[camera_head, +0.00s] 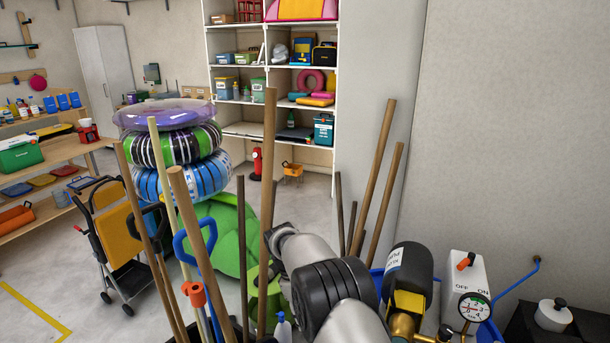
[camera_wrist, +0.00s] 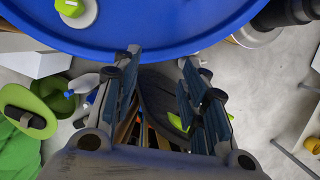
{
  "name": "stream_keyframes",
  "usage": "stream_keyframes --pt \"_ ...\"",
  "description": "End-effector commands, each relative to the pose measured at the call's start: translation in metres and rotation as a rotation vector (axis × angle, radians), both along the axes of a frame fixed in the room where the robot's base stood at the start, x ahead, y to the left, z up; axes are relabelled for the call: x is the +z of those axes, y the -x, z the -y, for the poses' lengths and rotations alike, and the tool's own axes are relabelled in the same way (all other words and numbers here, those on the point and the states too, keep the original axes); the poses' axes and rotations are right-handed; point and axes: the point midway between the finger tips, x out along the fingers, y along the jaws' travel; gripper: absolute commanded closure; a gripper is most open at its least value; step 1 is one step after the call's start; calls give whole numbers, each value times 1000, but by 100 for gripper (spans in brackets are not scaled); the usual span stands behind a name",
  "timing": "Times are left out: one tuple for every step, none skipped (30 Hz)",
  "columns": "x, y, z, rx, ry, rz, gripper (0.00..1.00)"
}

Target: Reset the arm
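My gripper (camera_wrist: 158,62) shows in the wrist view with its two dark fingers spread apart and nothing between them. A large blue round surface (camera_wrist: 150,35) lies just beyond the fingertips, at the top of that view. I cannot tell whether the fingers touch it. In the head view my grey arm rises from the bottom middle, and its gripper cannot be made out there. A white switch box (camera_head: 467,275) with an orange lever and OFF/ON marks stands right of the arm. A pressure gauge (camera_head: 473,307) sits in front of it.
A black cylinder (camera_head: 408,272) stands close right of my arm. Several wooden poles (camera_head: 270,180) rise around the arm. Stacked swim rings (camera_head: 180,145), a folding cart (camera_head: 118,235) and a shelf (camera_head: 272,130) stand beyond. Open floor (camera_head: 60,265) lies at left.

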Motion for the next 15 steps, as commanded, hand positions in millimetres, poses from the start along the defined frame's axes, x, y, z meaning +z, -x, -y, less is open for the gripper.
stream_keyframes --pt "7 -1 2 -9 -3 10 60" --pt "16 -1 4 -22 -8 21 60" --pt "25 0 5 -36 -13 29 60" --pt "32 0 6 -46 -18 38 60" --pt "38 1 8 -58 -21 44 60" --pt "47 2 10 -73 -25 54 60" --pt "54 3 11 -84 -29 61 60" --pt "61 4 13 -97 -33 69 60" --pt "71 5 16 -114 -39 83 60" --pt "78 7 17 -126 -44 91 60" --pt "86 9 19 -140 -49 101 60" --pt "97 11 22 -160 -56 114 60" --pt "105 14 24 -174 -61 124 60" --pt "115 17 26 -192 -67 135 60" --pt "128 21 30 -216 -76 152 60"
